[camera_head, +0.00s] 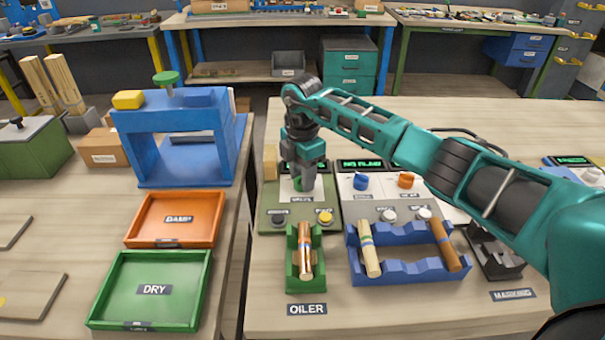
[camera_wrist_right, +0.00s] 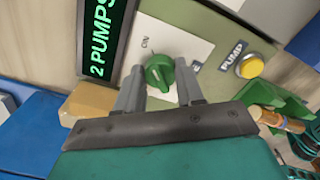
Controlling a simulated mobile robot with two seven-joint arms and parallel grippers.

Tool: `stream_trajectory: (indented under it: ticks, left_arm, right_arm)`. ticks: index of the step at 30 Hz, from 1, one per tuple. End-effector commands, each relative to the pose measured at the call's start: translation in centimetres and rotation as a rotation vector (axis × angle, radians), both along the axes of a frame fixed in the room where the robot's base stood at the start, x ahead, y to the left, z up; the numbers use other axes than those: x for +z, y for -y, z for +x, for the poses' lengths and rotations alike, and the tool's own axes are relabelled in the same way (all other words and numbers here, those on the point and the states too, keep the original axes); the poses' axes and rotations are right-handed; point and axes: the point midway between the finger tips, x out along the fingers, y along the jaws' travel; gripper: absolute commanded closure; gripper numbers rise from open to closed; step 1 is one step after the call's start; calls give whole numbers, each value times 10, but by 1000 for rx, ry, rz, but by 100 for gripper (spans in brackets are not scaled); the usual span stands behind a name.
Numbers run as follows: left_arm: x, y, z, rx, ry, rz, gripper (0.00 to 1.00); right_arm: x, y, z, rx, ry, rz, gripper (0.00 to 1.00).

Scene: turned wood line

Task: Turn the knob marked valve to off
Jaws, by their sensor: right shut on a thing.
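The green knob (camera_wrist_right: 158,68) sits on a white plate (camera_wrist_right: 190,45) of the oiler's panel, and the word ON is readable beside it. My right gripper (camera_head: 303,182) reaches straight down onto this panel. In the right wrist view its two grey fingers stand on either side of the knob, shut on it. In the head view the knob is mostly hidden by the gripper. The lettering under it is too small to read surely, and I cannot tell which way the knob points. My left gripper is not in view.
A yellow pump button (camera_wrist_right: 249,66) and a display reading 2 PUMPS (camera_wrist_right: 105,35) flank the knob. A green cradle (camera_head: 291,272) holds a turned wood piece in front. Blue and orange knobs stand to the right. A blue press (camera_head: 150,150) stands left.

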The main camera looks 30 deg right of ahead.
Motion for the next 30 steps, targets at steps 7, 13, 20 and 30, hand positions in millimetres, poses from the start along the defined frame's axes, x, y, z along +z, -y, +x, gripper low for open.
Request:
stream_trajectory:
  ticks: [7, 13, 20, 30]
  left_arm:
    - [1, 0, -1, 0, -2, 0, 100]
    - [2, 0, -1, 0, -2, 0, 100]
    - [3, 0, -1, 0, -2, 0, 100]
    - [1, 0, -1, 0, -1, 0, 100]
  right_arm:
    - [1, 1, 1, 72, 1, 0, 93]
    - [1, 1, 1, 211, 0, -1, 93]
    - [1, 1, 2, 426, 1, -2, 93]
    - [1, 0, 2, 748, 1, -2, 93]
